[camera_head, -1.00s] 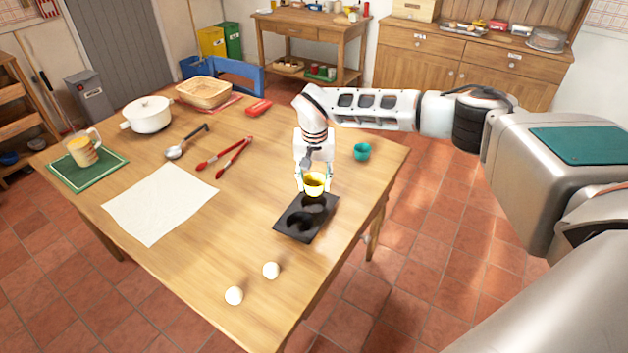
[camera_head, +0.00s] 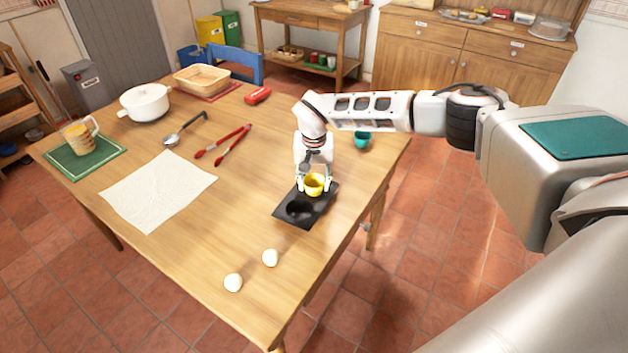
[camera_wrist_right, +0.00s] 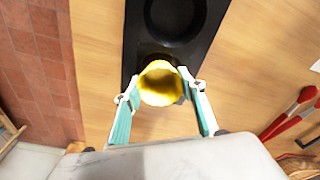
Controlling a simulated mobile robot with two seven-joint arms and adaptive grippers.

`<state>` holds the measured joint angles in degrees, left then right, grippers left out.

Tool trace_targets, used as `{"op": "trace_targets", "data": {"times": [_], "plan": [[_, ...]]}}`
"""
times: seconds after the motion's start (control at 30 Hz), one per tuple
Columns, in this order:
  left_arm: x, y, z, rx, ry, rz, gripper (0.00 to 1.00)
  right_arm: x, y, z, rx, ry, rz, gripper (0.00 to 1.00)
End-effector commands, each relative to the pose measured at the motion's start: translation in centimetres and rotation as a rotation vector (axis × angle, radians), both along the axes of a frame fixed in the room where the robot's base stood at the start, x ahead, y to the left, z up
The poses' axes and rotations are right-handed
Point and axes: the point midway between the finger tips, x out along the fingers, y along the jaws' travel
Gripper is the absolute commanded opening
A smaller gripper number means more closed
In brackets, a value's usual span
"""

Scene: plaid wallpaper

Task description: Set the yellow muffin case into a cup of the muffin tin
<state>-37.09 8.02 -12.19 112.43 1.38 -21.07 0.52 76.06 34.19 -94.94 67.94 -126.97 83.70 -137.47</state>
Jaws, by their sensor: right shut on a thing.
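The yellow muffin case (camera_head: 314,184) is a small round cup held upright between the fingers of my right gripper (camera_head: 314,188). In the right wrist view, the case (camera_wrist_right: 160,86) sits between the two teal-padded fingers (camera_wrist_right: 161,78), shut on it from both sides. The dark muffin tin (camera_head: 290,221) lies on the table. The case is at its far cup, mostly covering it; I cannot tell whether its base is inside or just above. The tin's near cup (camera_head: 299,209) is empty, also in the wrist view (camera_wrist_right: 174,18). My left gripper is not in view.
A teal cup (camera_head: 362,140) stands behind my right arm, partly hidden. Red tongs (camera_head: 224,143), a ladle (camera_head: 186,128), a white cloth (camera_head: 157,189) and a white pot (camera_head: 145,102) are farther left.

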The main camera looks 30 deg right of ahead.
Motion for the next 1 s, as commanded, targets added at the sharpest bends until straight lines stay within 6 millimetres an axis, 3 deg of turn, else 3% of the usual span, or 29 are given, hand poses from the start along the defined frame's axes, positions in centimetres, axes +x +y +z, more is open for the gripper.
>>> {"op": "trace_targets", "data": {"times": [0.47, 0.5, 0.57, 1.0], "plan": [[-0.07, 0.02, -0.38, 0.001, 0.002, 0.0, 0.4, -0.52, 0.04, -1.43, -0.004, 0.011, 0.004, 0.27], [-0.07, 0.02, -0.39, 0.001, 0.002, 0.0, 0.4, -0.52, 0.04, -1.45, -0.004, 0.011, 0.004, 0.48], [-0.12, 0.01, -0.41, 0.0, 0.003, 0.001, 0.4, -0.53, 0.04, -1.46, -0.004, 0.013, 0.005, 0.6], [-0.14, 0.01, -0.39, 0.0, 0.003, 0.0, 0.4, -0.45, -0.01, -1.21, -0.003, 0.011, 0.002, 0.6]]}}
